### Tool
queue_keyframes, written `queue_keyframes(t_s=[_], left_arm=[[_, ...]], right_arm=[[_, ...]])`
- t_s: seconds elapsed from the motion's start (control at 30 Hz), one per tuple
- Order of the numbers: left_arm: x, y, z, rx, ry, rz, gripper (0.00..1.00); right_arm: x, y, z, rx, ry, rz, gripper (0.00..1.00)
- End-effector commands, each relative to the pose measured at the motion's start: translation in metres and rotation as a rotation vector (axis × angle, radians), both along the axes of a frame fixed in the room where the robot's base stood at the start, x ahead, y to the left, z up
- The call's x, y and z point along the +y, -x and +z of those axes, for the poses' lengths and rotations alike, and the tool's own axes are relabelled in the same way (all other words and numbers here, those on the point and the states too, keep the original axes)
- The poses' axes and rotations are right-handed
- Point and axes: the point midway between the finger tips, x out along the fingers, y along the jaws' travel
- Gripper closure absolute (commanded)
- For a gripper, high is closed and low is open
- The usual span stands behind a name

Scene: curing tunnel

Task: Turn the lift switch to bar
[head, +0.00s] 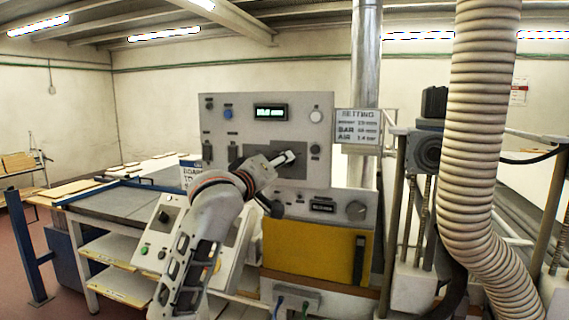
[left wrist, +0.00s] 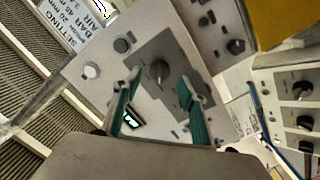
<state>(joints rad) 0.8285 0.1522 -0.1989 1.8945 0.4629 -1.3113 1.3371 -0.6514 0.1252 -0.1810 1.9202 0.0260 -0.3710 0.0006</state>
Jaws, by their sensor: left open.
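A dark rotary knob (left wrist: 158,70) stands on a dark grey plate (left wrist: 152,47) of the light grey control panel (head: 215,110). I cannot read its label, so I cannot confirm that it is the lift switch, nor which setting it points to. My left gripper (left wrist: 160,82) is open, with its teal-padded fingers on either side of the knob in the picture. I cannot tell whether they reach it. In the head view my left gripper (head: 287,158) is in front of the dark plate (head: 290,174) and hides the knob. My right gripper is not in view.
The panel has a lit green display (head: 270,112), a blue button (head: 227,113) and other knobs. A SETTING sign (head: 358,124) with a BAR line hangs to its right. Below is a yellow door (head: 315,252). A ribbed hose (head: 485,120) and a table (head: 100,205) flank it.

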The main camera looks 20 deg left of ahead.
Motion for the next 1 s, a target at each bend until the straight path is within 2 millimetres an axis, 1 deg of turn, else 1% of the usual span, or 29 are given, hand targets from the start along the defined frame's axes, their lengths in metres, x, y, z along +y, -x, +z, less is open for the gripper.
queue_keyframes(t_s=[0.03,0.1,0.23,0.4,0.6,0.63,0.67,0.7,0.77,1.0], left_arm=[[0.0,-0.008,0.0,0.001,-0.002,0.001,0.58],[-0.001,-0.017,0.001,0.001,-0.002,0.001,0.58],[-0.003,-0.028,0.0,0.001,-0.002,0.001,0.58],[-0.004,-0.034,0.0,0.0,-0.002,0.0,0.58],[-0.004,-0.034,0.0,-0.001,-0.002,0.001,0.58],[-0.004,-0.034,0.0,-0.001,-0.002,0.001,0.63],[-0.004,-0.034,0.0,-0.001,-0.002,0.001,0.71],[-0.004,-0.034,0.0,-0.001,-0.002,0.001,0.81],[-0.004,-0.034,-0.001,-0.001,-0.002,0.001,0.97],[-0.004,-0.034,-0.001,0.0,-0.007,0.001,0.97]], right_arm=[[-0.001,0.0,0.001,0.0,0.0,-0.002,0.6],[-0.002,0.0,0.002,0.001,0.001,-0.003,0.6],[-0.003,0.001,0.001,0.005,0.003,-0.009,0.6],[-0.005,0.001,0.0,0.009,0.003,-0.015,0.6],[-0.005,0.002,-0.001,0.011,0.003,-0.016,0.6],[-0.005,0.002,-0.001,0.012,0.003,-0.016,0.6],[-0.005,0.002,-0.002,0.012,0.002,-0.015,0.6],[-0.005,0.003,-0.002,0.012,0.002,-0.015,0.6],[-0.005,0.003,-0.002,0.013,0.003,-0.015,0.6],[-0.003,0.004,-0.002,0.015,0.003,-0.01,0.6]])
